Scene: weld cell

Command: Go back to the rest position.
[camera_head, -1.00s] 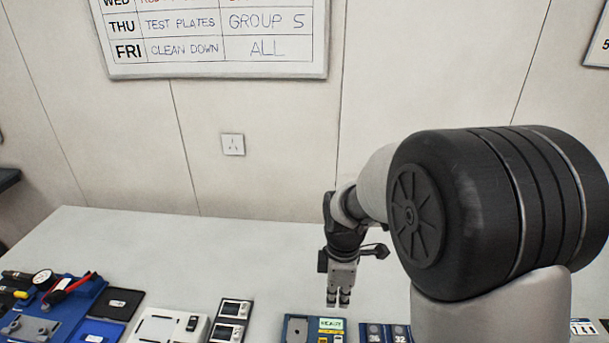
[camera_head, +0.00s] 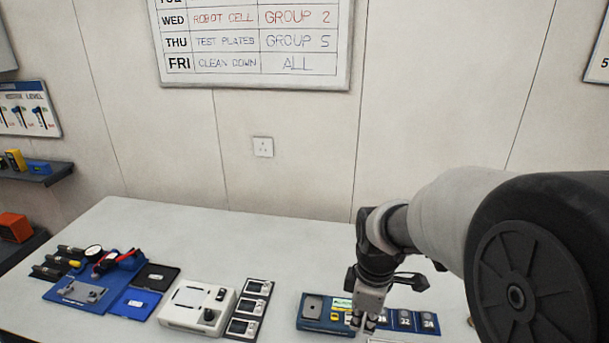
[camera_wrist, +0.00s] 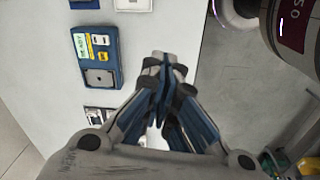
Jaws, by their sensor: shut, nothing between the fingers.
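My gripper (camera_head: 363,321) points down over the front part of the white table (camera_head: 150,222), at the right end of the blue tray with a grey plate. In the wrist view my gripper (camera_wrist: 164,62) has its fingers together with nothing between them. The table's edge runs close behind the fingers in that view. My arm reaches in from the right of the head view and hides part of the table and wall.
The blue tray (camera_head: 308,323) also shows in the wrist view (camera_wrist: 105,48). A white device (camera_head: 184,317), small display units (camera_head: 248,310) and a blue tool board (camera_head: 68,289) stand to the left. Numbered blue slots (camera_head: 404,319) lie right of my gripper. The table's back is clear.

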